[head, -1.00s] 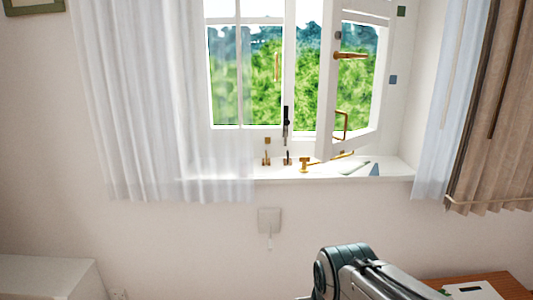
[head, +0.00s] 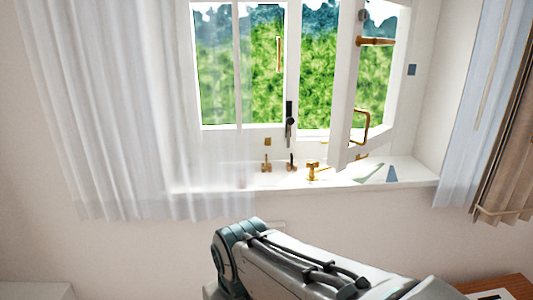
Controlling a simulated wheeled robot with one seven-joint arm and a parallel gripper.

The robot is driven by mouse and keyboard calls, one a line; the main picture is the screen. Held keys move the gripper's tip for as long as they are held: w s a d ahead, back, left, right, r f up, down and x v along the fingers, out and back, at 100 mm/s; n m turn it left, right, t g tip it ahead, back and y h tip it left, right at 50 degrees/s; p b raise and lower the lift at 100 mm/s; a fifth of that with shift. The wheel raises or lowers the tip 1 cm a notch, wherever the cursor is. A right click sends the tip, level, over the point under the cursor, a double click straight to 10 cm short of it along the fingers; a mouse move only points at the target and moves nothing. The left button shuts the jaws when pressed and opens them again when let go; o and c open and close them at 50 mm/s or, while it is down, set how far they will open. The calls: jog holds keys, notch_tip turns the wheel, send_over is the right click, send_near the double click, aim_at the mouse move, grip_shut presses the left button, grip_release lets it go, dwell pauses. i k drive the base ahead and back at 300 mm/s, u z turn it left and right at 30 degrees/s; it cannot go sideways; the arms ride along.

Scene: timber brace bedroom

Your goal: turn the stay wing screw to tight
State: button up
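The brass stay fitting with what looks like its wing screw (head: 313,170) stands on the white window sill (head: 290,183), below the open casement (head: 345,90). It is too small to tell how far the screw is turned. A brass loop handle (head: 361,127) shows on the casement's lower part, and a brass handle (head: 376,41) higher up. My arm reaches across the lower middle of the head view, in front of the wall below the sill. My gripper is not in view.
Brass pegs (head: 266,163) and a dark catch (head: 290,125) are left of the fitting. A sheer curtain (head: 120,110) hangs over the sill's left part. Blue-grey flat pieces (head: 391,174) lie on the sill at right. A wooden desk (head: 505,285) is at lower right.

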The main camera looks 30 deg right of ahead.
aim_at(312, 165)
jog(key=z, duration=0.6)
jog(key=i, duration=0.9)
jog(key=z, duration=0.85)
